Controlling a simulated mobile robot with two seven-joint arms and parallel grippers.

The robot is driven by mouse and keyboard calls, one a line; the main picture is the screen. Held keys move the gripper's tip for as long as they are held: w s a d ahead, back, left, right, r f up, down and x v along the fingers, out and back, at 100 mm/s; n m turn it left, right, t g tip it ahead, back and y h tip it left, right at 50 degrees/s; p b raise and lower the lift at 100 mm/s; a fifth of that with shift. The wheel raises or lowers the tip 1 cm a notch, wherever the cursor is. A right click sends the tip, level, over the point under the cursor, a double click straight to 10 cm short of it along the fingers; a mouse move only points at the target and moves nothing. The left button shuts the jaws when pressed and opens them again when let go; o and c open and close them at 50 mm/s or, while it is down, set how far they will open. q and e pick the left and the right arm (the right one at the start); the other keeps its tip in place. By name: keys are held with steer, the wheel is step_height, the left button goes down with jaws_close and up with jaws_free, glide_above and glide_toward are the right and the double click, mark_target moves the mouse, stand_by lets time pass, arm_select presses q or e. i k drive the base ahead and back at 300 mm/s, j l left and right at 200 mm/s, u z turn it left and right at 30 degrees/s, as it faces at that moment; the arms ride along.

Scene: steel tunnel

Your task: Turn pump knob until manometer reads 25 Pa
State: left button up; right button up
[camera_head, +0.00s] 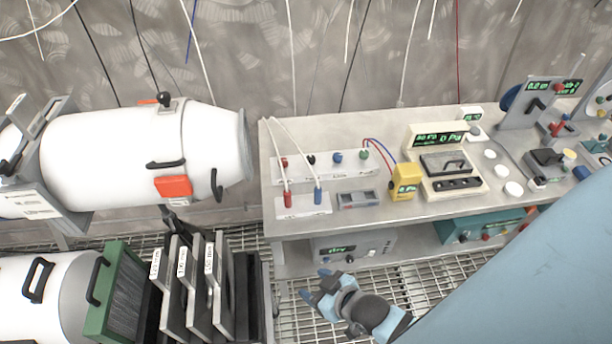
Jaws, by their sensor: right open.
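A grey box with a small green display and dark knobs (350,258) sits on the shelf under the bench; it may be the pump, but its markings are too small to tell. A beige instrument (437,139) on the bench has a green display that seems to end in "Pa"; its digits are not clearly legible. My right gripper (316,285) is open and empty, below and in front of the grey box, apart from it. My left gripper is not in view.
The steel bench (350,217) also holds a yellow meter (404,182), a white terminal strip (325,166) and several white discs. A teal box (480,229) is on the shelf at right. White cylinders (140,150) and a green-framed filter (120,290) stand at left.

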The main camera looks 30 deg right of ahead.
mark_target(363, 154)
steer(key=z, duration=1.15)
